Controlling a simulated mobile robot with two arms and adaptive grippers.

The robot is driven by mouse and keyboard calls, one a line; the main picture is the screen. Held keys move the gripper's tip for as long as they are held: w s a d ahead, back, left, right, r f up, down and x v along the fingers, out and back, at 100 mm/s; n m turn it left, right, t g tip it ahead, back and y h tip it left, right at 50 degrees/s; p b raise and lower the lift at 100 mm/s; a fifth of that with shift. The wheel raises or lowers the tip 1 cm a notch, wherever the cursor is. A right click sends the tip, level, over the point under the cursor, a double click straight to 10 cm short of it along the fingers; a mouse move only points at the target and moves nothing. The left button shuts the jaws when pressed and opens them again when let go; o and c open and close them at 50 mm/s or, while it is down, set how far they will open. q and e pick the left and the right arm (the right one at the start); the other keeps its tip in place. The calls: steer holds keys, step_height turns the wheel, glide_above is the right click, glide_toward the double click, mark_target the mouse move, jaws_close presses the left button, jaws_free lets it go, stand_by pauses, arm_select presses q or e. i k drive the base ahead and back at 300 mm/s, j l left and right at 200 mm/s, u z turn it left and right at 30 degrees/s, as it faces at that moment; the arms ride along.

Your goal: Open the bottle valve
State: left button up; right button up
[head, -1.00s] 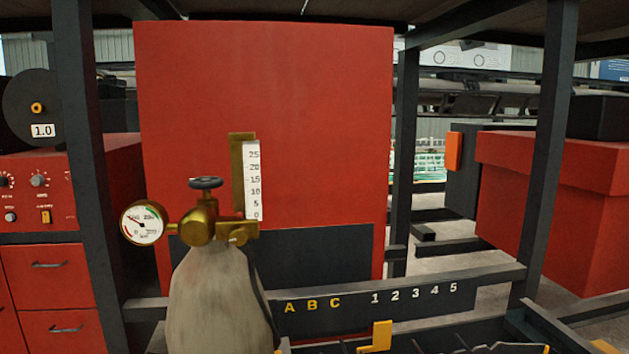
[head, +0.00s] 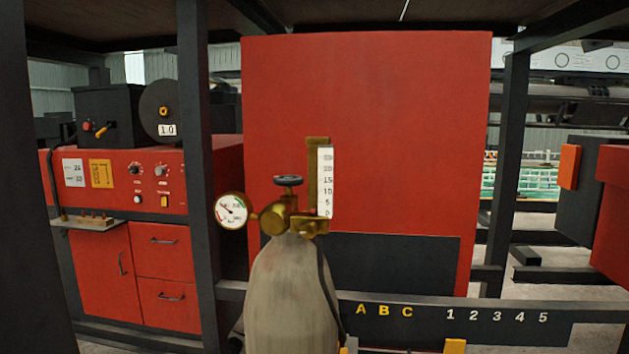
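The gas bottle (head: 290,295) stands upright in the lower middle of the head view, pale and worn. On its top is a brass regulator body (head: 284,217) with a dark round valve handwheel (head: 288,181) above it. A round white gauge (head: 231,210) is on its left side. A flow scale (head: 325,180) with numbers stands on its right. A dark hose runs down the bottle's right side. Neither of my grippers shows in the head view. Nothing touches the handwheel.
A large red panel (head: 365,130) stands behind the bottle. A dark post (head: 198,180) rises to its left, with a red cabinet (head: 120,190) beyond. A dark rail (head: 440,311) marked A B C and 1 to 5 runs right of the bottle.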

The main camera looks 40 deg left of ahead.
mark_target(288, 180)
steer(key=l+u, duration=0.15)
steer(key=u, duration=0.25)
steer(key=l+u, duration=0.1)
steer(key=u, duration=0.3)
steer(key=l+u, duration=0.15)
steer(key=u, duration=0.3)
steer(key=l+u, duration=0.1)
steer(key=u, duration=0.3)
steer(key=k+u, duration=0.1)
steer(key=u, duration=0.3)
